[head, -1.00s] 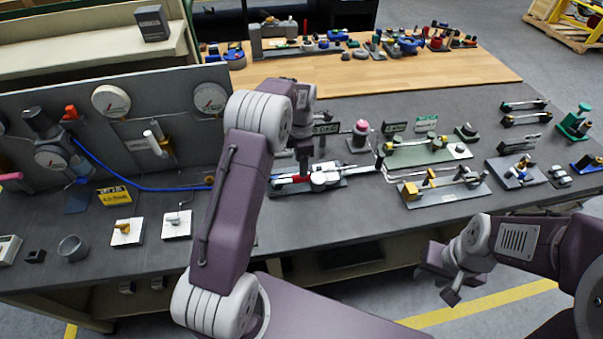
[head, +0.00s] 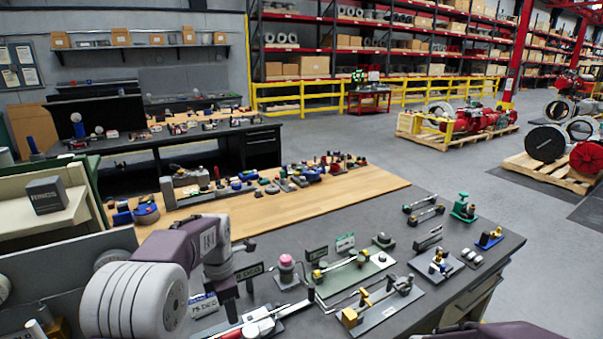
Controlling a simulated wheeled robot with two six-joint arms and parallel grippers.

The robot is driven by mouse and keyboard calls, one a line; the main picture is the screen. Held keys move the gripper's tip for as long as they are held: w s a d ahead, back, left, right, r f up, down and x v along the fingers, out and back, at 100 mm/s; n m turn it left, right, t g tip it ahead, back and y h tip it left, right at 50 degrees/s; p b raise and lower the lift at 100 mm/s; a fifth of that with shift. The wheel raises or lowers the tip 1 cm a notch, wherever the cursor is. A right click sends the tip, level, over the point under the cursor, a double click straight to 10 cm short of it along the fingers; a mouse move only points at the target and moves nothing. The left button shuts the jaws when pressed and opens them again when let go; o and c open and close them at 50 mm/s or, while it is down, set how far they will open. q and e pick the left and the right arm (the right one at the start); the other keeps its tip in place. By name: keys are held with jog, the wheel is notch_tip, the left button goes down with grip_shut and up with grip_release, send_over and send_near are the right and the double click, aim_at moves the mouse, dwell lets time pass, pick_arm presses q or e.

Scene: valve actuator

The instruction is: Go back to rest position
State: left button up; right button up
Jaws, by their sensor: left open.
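My left arm comes in from the lower left, with its large grey joint close to the camera. My left gripper (head: 234,288) points down over the dark bench, behind the red-and-white valve device (head: 250,322). It is open, and I see nothing held in it. I cannot tell whether its fingertips touch the bench. My right gripper is out of the picture; only a purple piece of my own body shows at the bottom right edge.
The dark bench (head: 408,262) carries a green-plate fixture (head: 355,270), a brass-and-grey fixture (head: 380,303), a pink-topped part (head: 286,268) and small valves. A wooden surface (head: 270,212) with several parts lies behind. Open floor (head: 450,180) is to the right.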

pick_arm(q)
jog(key=s+d+f+m, duration=0.1)
jog(key=s+f+m, duration=0.2)
jog(key=s+m, duration=0.7)
jog(key=s+d+f+m, duration=0.1)
jog(key=s+f+m, duration=0.3)
jog(key=s+m, duration=0.6)
jog(key=m, duration=0.3)
jog(key=shift+s+d+m, duration=0.15)
jog(key=shift+s+m, duration=0.15)
